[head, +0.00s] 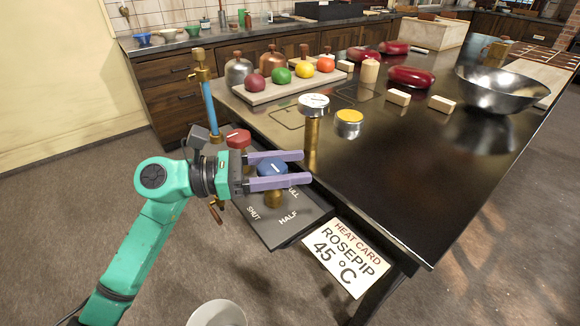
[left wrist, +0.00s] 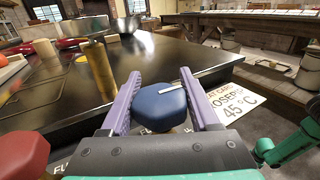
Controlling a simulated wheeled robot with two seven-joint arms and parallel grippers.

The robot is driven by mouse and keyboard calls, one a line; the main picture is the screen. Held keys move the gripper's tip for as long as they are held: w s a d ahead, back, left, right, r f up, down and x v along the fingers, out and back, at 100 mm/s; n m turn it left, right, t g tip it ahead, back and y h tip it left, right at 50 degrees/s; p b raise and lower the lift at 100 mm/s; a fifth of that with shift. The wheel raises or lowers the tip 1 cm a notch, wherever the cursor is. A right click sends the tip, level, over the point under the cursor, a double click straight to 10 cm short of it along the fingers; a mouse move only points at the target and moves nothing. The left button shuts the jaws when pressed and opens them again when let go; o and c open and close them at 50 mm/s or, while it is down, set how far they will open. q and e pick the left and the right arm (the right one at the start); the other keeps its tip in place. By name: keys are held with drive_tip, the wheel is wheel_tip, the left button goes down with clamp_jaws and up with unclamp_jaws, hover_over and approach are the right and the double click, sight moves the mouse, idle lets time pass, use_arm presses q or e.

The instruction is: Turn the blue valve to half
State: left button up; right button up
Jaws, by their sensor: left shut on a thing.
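The blue valve (head: 272,167) is a faceted knob on a brass stem above a dark plate (head: 272,236) lettered SHUT, HALF and FULL. My left gripper (head: 303,167) has its lilac fingers on both sides of the knob and is shut on it. In the left wrist view the blue valve (left wrist: 158,106) sits between the two fingers, with a white pointer mark on its top slanting to the right. Part of the lettering is hidden by the gripper. I cannot tell exactly which word the pointer faces. My right gripper is not in view.
A red valve (head: 238,138) stands just behind the blue one, near a blue pipe (head: 208,105). The black table (head: 400,190) has clear space in front.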

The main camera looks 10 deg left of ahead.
use_arm(q)
drive_tip(key=shift+f+n+t, duration=0.2)
drive_tip(key=shift+n+t, duration=0.1)
drive_tip(key=shift+t, duration=0.1)
drive_tip(key=shift+w+r+t+y, duration=0.1)
drive_tip(key=shift+r+t+y, duration=0.1)
drive_tip(key=shift+t+y, duration=0.15)
drive_tip(key=o, duration=1.4)
drive_tip(key=shift+a, duration=0.1)
drive_tip(key=shift+c, duration=0.2)
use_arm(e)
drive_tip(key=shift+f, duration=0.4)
use_arm(q)
drive_tip(key=shift+a+b, duration=0.2)
drive_tip(key=shift+b, duration=0.1)
drive_tip(key=b+v, duration=0.1)
drive_tip(key=v, duration=0.2)
drive_tip(key=b+v, duration=0.1)
drive_tip(key=v, duration=0.3)
drive_tip(key=shift+f, duration=0.25)
drive_tip(key=b+v, duration=0.1)
drive_tip(key=v, duration=0.6)
drive_tip(key=shift+r+b, duration=0.25)
drive_tip(key=shift+b, duration=0.05)
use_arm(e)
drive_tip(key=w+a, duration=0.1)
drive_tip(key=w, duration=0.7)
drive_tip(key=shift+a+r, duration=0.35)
